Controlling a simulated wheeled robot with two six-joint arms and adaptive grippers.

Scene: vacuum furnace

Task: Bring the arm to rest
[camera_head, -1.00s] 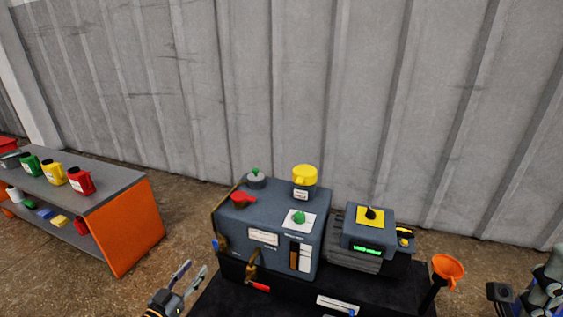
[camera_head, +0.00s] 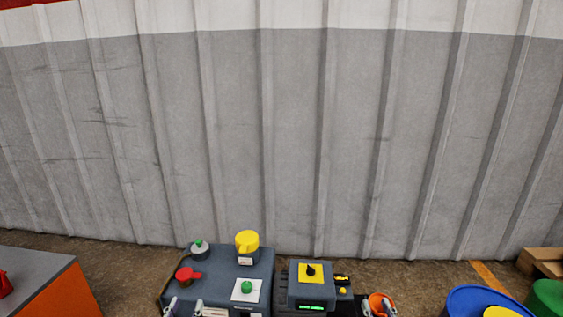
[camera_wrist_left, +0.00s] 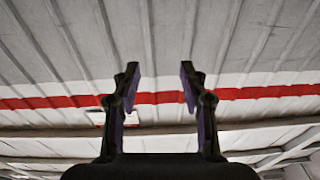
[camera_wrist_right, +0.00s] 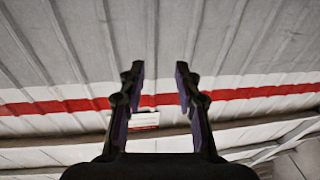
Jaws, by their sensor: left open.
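My left gripper (camera_head: 184,307) shows at the bottom edge of the head view, in front of the grey furnace unit. Its fingers point up. In the left wrist view it (camera_wrist_left: 158,88) is open and empty, with only wall and roof behind. My right gripper (camera_head: 378,308) shows at the bottom edge of the head view, in front of the orange funnel (camera_head: 380,298). In the right wrist view it (camera_wrist_right: 158,85) is also open with nothing between its fingers. Most of both arms is out of the head view.
The furnace unit (camera_head: 215,275) has a red handle, a yellow cap and a green button on top. A smaller unit (camera_head: 323,292) with a black knob stands beside it. An orange-sided table (camera_head: 62,298) is at left. Blue (camera_head: 470,297) and green drums stand at right.

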